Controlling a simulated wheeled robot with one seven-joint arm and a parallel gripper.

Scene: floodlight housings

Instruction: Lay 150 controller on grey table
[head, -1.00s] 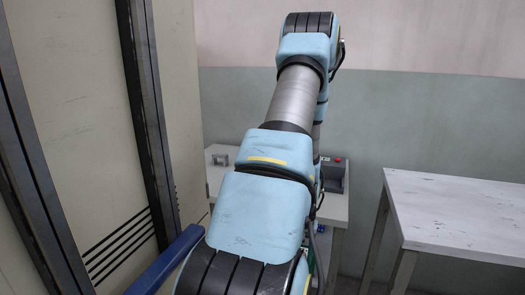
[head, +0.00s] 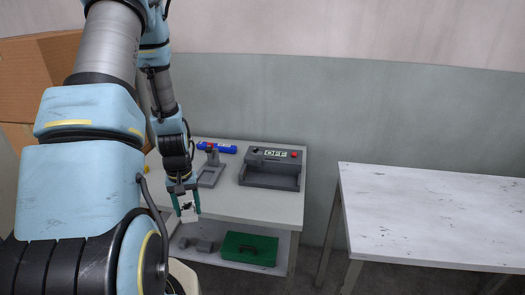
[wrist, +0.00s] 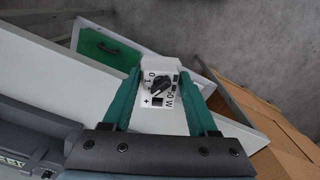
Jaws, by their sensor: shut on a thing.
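My gripper (head: 186,201) has teal fingers shut on the 150 controller (head: 188,213), a small white block. It hangs at the near left edge of a pale grey table with a lower shelf (head: 235,207). In the wrist view the controller (wrist: 158,69) sits between the fingers of my gripper (wrist: 161,94). It shows a black knob, "0 1" marks, a plus sign and "50 W", with the lettering's start unclear. The fingers hide its sides. I cannot tell its exact height or any contact with the table.
A grey station marked "OFF" with a red button (head: 272,168), a grey stand (head: 212,168) and a blue level-like bar (head: 217,148) occupy the table's back. A green case (head: 249,248) lies on the lower shelf. A scuffed whitish table (head: 440,215) at right is bare. Cardboard boxes (head: 38,75) stand left.

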